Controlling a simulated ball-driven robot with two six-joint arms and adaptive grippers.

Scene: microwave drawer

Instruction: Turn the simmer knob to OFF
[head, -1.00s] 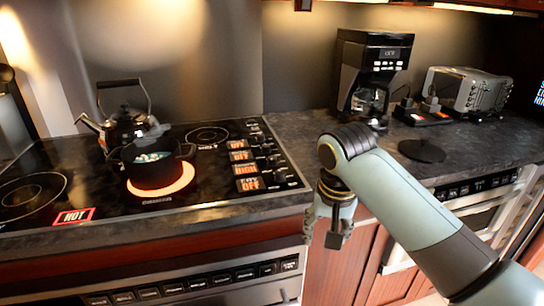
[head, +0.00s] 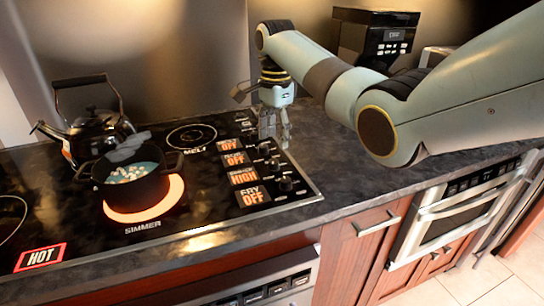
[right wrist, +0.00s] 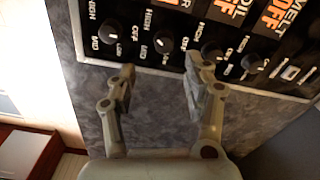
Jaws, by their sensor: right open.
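The simmer burner glows orange under a black pot (head: 137,186) of white pieces in liquid. The panel's third display (head: 242,176) reads HIGH; the simmer knob (head: 275,165) is the black knob beside it. My right gripper (head: 274,140) is open and empty, pointing down over the knob row. In the right wrist view, the simmer knob (right wrist: 163,42) lies just ahead of the gap between the open fingers (right wrist: 160,68). I cannot tell whether they touch it. My left gripper is not in view.
The fry knob (right wrist: 110,32) and boil knob (right wrist: 211,52) are close on either side. A kettle (head: 92,130) stands behind the pot. A coffee maker (head: 392,38) stands at the back. The counter (head: 340,165) right of the cooktop is clear.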

